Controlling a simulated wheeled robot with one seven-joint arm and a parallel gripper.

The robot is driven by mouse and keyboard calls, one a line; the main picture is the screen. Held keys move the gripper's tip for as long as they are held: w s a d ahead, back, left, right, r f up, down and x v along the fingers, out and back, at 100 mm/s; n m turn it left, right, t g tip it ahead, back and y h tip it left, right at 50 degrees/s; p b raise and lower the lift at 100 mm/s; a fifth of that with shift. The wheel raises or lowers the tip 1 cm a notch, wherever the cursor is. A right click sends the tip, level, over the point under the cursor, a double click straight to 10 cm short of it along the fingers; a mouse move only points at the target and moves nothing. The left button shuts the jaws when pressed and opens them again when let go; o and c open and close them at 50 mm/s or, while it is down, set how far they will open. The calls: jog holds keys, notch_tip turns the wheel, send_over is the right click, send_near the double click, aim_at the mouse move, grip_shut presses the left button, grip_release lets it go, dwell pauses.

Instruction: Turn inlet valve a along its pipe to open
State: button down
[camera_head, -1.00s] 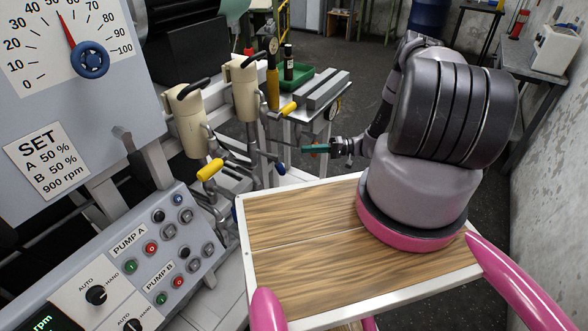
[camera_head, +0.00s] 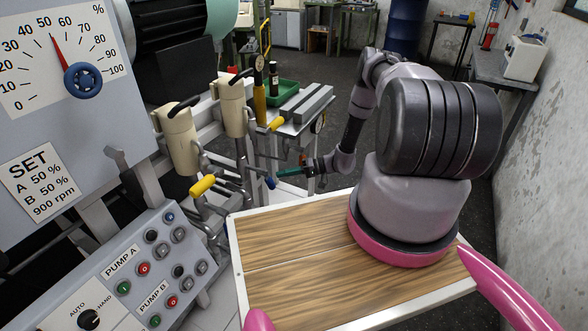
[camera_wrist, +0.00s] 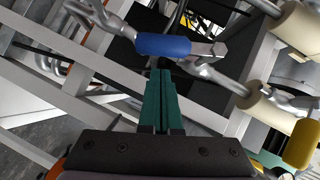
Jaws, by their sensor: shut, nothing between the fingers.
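A blue valve handle (camera_wrist: 163,45) lies just beyond my fingertips in the wrist view, beside bare metal pipes; it shows small in the head view (camera_head: 270,182). I see no label telling which valve is inlet valve a. Yellow valve handles sit on the pipework in the head view, one nearer (camera_head: 202,186) and one farther back (camera_head: 277,123); one also shows at the right of the wrist view (camera_wrist: 302,143). My gripper (camera_wrist: 160,74) has green fingers, shut and empty, with their tips close to the blue handle. I cannot tell if they touch it.
Two cream cylinders (camera_head: 178,140) stand above the pipes. The pump control panel (camera_head: 150,265) is at the lower left, with a gauge board (camera_head: 110,125) above it. A green tray (camera_head: 285,92) lies behind the pipes.

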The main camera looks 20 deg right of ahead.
aim_at(274, 186)
jog(key=shift+s+a+f, duration=0.25)
jog(key=shift+s+a, duration=0.1)
jog(key=shift+a, duration=0.25)
jog(key=shift+f, duration=0.1)
jog(key=shift+s+a+f+m+y, duration=0.4)
jog(key=shift+s+a+f+m, duration=0.2)
jog(key=shift+s+a+f, duration=0.5)
